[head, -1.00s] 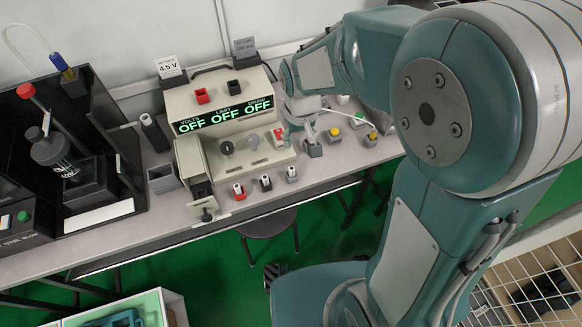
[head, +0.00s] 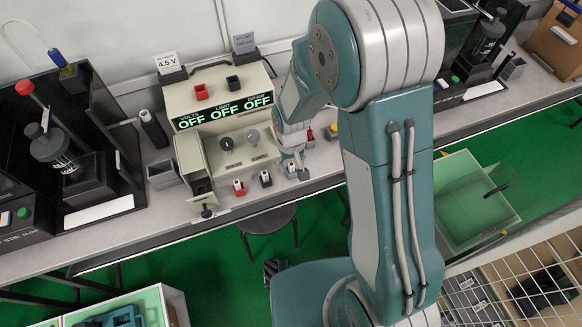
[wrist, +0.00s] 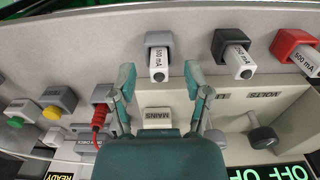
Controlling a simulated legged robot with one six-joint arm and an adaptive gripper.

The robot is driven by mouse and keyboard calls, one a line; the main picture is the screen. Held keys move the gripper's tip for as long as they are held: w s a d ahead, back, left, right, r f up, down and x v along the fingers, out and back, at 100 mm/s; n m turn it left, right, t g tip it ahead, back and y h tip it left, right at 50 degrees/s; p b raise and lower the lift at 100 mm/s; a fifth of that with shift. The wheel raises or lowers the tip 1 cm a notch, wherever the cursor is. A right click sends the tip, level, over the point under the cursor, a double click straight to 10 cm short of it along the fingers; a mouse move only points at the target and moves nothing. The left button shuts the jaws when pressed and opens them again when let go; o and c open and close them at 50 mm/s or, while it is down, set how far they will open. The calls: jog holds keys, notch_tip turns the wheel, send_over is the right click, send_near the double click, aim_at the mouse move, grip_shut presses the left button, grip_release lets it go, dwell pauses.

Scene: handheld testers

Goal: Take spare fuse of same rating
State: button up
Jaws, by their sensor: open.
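Three small holders, each with a white marked fuse, stand along the bench's front edge: red (head: 239,187), black (head: 265,179) and grey (head: 290,170). In the wrist view the fuse in the grey holder (wrist: 158,61) reads 500 mA, as does the one in the red holder (wrist: 296,53). The fuse in the black holder (wrist: 238,61) has mA marking, its number hard to read. My gripper (wrist: 159,82) is open and empty, its fingertips on either side of the grey holder's fuse and short of it. In the head view my gripper (head: 291,160) is above the grey holder.
The cream power supply (head: 222,105) shows OFF on all three displays. Its MAINS switch (wrist: 157,114) lies below my fingers in the wrist view. A red plug with a cable (wrist: 98,112) stands to the left, with yellow (wrist: 52,112) and green (wrist: 15,121) buttons beyond.

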jog(key=shift+f, duration=0.65)
grip_shut()
